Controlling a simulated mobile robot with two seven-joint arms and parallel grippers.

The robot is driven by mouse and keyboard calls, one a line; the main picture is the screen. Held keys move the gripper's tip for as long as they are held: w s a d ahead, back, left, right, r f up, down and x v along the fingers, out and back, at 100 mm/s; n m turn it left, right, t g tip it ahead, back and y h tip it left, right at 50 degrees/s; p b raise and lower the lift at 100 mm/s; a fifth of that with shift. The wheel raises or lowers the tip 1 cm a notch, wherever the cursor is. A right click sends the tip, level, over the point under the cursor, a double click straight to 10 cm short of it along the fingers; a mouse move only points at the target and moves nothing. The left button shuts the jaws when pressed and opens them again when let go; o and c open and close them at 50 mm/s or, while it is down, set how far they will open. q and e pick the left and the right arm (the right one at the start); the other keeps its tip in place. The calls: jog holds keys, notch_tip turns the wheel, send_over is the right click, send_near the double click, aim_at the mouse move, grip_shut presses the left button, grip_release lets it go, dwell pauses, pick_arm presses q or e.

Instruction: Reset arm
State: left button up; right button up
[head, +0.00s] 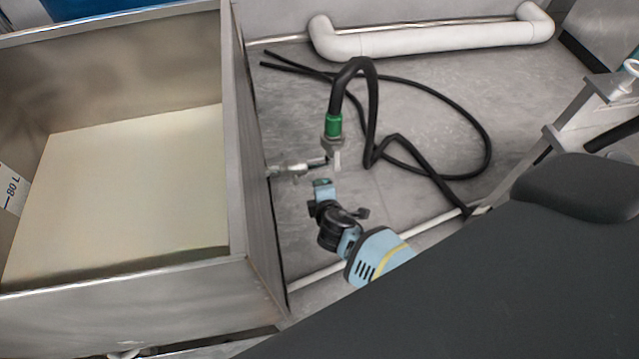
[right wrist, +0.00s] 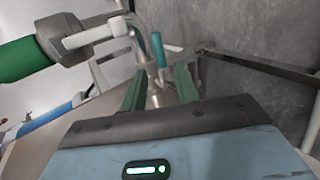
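My right gripper (head: 323,182) shows in the head view as a small light-blue end piece on a black wrist, just below the tap (head: 292,170) on the tank's side wall. In the right wrist view its two green fingers (right wrist: 158,88) stand apart. Metal parts of the tap and its teal handle (right wrist: 158,48) show between and beyond them. I cannot tell whether the fingers touch the tap. The green hose connector (head: 333,125), also in the right wrist view (right wrist: 22,58), is left of the fingers there. My left gripper is not in view.
A steel tank (head: 235,130) with a cream-coloured bottom fills the left. A black hose (head: 484,135) loops over the grey floor beyond the connector. A white pipe (head: 440,40) runs along the back. A metal frame (head: 580,115) stands at the right.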

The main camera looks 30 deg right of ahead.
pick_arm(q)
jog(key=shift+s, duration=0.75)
pick_arm(e)
jog(key=shift+s+a+r, duration=0.1)
jog(key=shift+s+r, duration=0.15)
jog(key=shift+s, duration=0.15)
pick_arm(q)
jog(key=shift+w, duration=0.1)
